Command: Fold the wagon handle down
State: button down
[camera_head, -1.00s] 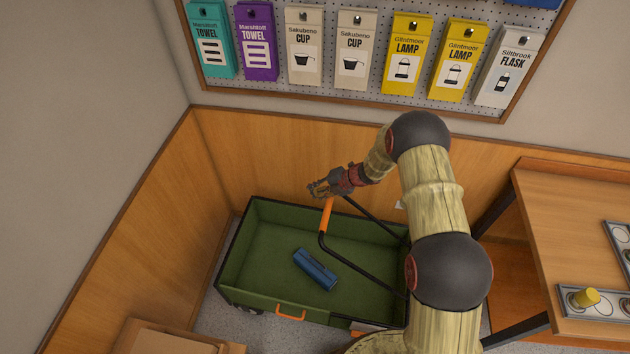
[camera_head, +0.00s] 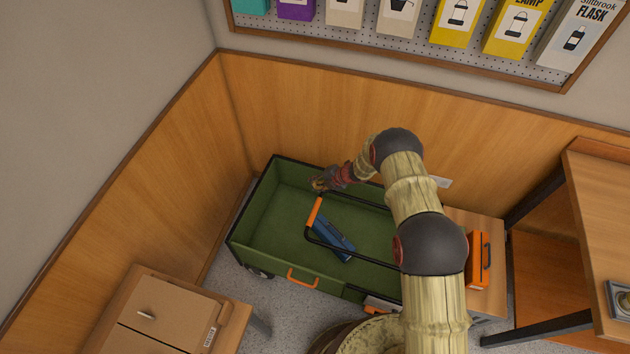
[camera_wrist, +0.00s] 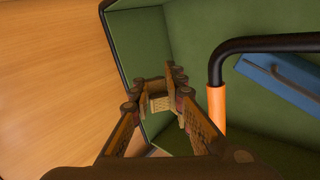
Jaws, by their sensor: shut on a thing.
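The green wagon (camera_head: 240,222) with a black rim stands in the corner. Its black-framed handle (camera_head: 352,254) lies low across the wagon, with an orange grip (camera_head: 315,212) over the bed. My right finger hides the grip's lower end. The exact contact is hard to see.
A blue box (camera_head: 338,245) lies in the wagon bed under the handle. Wood panelling (camera_head: 300,110) rises close behind the wagon. A cardboard box (camera_head: 165,320) is at the front left; a wooden table (camera_head: 605,215) stands right. A small orange item (camera_head: 480,260) sits right of my arm.

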jog(key=shift+a+f, duration=0.45)
jog(key=shift+f, duration=0.15)
jog(key=shift+r, duration=0.1)
